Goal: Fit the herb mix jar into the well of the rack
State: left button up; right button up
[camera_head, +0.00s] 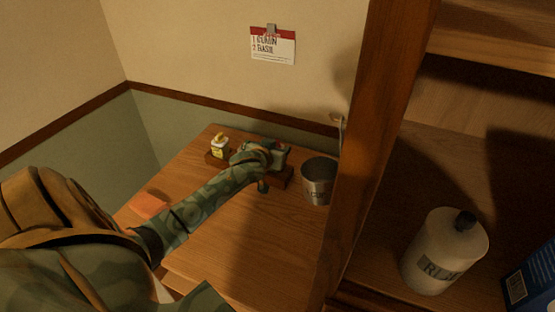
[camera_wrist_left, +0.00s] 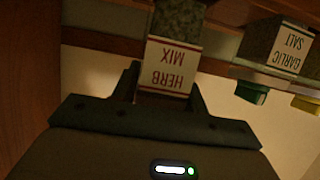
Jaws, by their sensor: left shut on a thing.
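The herb mix jar (camera_wrist_left: 168,68) is held between the fingers of my left gripper (camera_wrist_left: 165,92). Its label reads upside down in the left wrist view, and its far end is cut off by the top edge. In the head view my left gripper (camera_head: 268,156) is over the right part of the wooden rack (camera_head: 284,179). The hand and forearm hide most of the rack there, including the well. I cannot tell whether the jar is in the well or above it. My right gripper is out of view.
A yellow-lidded jar (camera_head: 220,148) stands at the rack's left. The garlic salt jar (camera_wrist_left: 280,45) with a green lid is beside the held jar. A metal cup (camera_head: 318,182) stands right of the rack, near a wooden post (camera_head: 375,120). A white bottle (camera_head: 440,255) stands farther right.

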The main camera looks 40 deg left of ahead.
pick_arm(q)
jog(key=shift+w+a+f, duration=0.2)
jog(key=shift+f, duration=0.15)
notch_tip(320, 180, down, 3)
jog(key=shift+b, duration=0.7)
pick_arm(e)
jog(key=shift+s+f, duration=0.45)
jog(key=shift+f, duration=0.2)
pick_arm(q)
jog(key=o, duration=1)
jog(key=shift+o, duration=0.2)
